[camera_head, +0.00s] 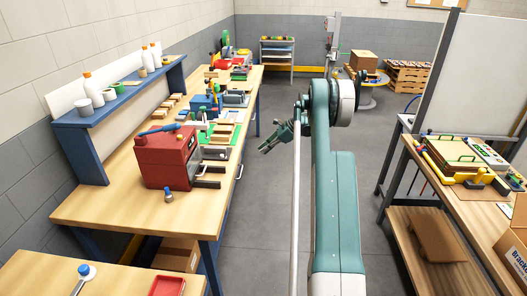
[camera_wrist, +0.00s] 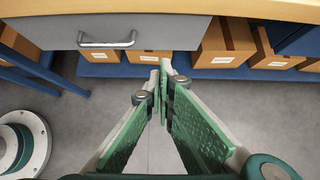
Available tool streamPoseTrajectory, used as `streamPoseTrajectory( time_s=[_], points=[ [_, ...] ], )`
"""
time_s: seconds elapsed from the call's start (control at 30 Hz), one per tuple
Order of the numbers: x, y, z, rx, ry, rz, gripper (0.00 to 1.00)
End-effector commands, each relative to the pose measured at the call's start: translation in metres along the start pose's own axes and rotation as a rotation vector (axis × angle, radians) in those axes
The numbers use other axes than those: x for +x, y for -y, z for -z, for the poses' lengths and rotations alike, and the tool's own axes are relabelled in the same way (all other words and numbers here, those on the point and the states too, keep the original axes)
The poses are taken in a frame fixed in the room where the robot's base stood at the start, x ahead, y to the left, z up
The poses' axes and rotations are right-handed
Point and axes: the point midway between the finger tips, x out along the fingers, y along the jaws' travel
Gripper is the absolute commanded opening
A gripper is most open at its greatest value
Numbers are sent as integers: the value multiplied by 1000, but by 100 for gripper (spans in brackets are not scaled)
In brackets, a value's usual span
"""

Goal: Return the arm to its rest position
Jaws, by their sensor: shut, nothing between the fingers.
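My gripper (camera_head: 267,146) is in the middle of the head view, over the aisle floor to the right of the long workbench (camera_head: 95,209). It points left toward the bench and is apart from it. In the wrist view my gripper (camera_wrist: 164,78) shows two green-padded fingers with their tips together and nothing between them. Beyond the tips are the bench edge, a grey drawer with a metal handle (camera_wrist: 107,41), and the floor.
A red machine (camera_head: 165,160) stands on the left bench, with several tools behind it. Cardboard boxes (camera_wrist: 225,42) sit on a blue shelf under the bench. A second table (camera_head: 431,163) with a board stands at the right. The grey floor between is clear.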

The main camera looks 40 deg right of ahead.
Motion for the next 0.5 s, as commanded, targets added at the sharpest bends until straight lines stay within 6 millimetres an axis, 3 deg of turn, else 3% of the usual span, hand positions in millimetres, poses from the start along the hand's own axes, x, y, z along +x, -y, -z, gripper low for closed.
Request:
streamPoseTrajectory(
  time_s=[0.5],
  points=[
    [0, -3, -6, -12, -4, 0, 0]
  ],
)
